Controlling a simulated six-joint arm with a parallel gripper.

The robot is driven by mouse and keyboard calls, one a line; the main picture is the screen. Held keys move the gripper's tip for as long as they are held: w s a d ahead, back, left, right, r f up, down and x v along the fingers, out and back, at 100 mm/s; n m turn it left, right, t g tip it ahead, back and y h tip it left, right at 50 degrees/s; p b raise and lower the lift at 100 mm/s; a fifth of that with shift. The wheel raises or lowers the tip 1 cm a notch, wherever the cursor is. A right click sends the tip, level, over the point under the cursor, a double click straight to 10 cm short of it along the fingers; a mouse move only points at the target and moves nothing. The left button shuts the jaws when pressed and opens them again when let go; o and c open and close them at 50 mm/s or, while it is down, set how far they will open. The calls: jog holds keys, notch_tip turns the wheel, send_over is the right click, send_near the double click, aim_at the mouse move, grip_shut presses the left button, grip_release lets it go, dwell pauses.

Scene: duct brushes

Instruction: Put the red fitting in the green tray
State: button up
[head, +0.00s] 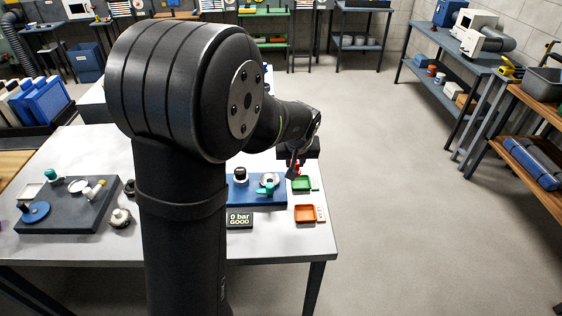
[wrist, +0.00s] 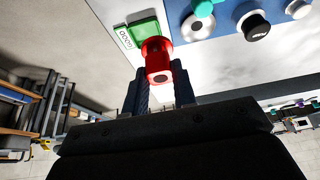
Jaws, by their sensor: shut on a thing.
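The red fitting (wrist: 158,62) is a short red cylinder with a flange and a dark hole in its end. My gripper (wrist: 159,90) is shut on it, with one finger on each side. The green tray (wrist: 143,30) shows behind the fitting in the wrist view, partly covered by it. In the head view the green tray (head: 304,185) lies near the table's right edge. My gripper (head: 295,168) is over its far-left side there, with a little red of the fitting showing. How far the fitting is above the tray is hard to tell.
An orange tray (head: 305,214) lies in front of the green one. To the left is a blue board (head: 245,197) with a teal-handled part and a black knob. A dark board (head: 75,212) with several parts lies at the table's left.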

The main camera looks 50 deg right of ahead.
jog(key=s+d+m+g, duration=0.1)
jog(key=s+d+m, duration=0.35)
jog(key=s, duration=0.35)
send_near(302, 181)
jog(key=shift+w+d+r+g+h, duration=0.15)
jog(key=shift+w+d+g+h, duration=0.2)
jog(key=shift+w, duration=0.25)
jog(key=shift+f, duration=2)
jog(key=o, duration=1)
jog(key=shift+f, duration=0.1)
jog(key=v, duration=1.2)
